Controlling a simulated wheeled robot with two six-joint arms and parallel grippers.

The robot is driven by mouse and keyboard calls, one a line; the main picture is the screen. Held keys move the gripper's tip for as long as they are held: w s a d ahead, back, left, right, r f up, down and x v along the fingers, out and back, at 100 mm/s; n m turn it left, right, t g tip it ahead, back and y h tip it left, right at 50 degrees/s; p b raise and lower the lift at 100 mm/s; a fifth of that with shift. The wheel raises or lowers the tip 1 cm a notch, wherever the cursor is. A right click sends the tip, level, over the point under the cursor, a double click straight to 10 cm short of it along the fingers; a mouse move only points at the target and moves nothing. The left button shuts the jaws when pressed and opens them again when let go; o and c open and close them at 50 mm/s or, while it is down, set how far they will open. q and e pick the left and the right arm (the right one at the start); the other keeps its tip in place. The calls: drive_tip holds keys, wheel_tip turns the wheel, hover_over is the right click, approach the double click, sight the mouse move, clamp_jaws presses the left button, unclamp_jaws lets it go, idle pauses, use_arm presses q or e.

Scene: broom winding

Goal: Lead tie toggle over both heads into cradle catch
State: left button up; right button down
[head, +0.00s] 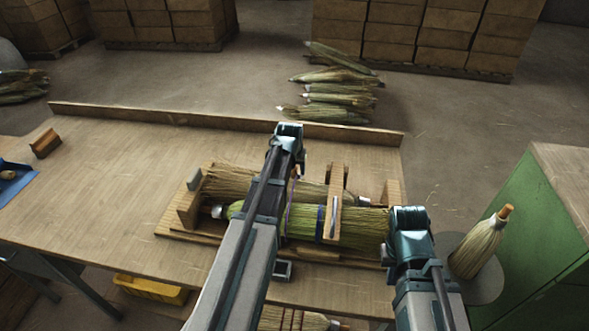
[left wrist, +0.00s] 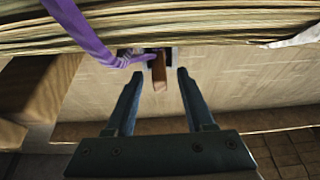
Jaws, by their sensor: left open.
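Two straw broom heads lie side by side in the wooden cradle (head: 178,236): a tan one (head: 230,182) at the back and a greener one (head: 360,228) in front. A purple tie (left wrist: 92,38) runs over the straw in the left wrist view and leads to a small brown wooden toggle (left wrist: 159,76). The toggle is at a dark catch (left wrist: 148,57) below the straw; I cannot tell how firmly it sits. My left gripper (left wrist: 161,86) is open, its fingers on either side of the toggle with gaps. My right gripper (head: 408,225) is by the cradle's right end, fingers hidden.
A wooden bar (head: 333,205) crosses over the heads. The bench (head: 100,175) is clear to the left, with a wooden block (head: 45,143) and blue tray (head: 14,182). A standing broom (head: 480,243) and green cabinet (head: 545,225) are at right.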

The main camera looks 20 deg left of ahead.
use_arm(q)
drive_tip(key=shift+r, duration=0.1)
use_arm(e)
drive_tip(key=shift+r, duration=0.1)
use_arm(q)
drive_tip(key=p+v, duration=1.2)
drive_tip(key=v, duration=0.1)
drive_tip(key=shift+r+p, duration=0.3)
drive_tip(key=shift+p, duration=0.1)
use_arm(e)
wheel_tip(320, 180, up, 13)
drive_tip(key=shift+f, duration=0.2)
use_arm(q)
drive_tip(key=shift+s, duration=0.1)
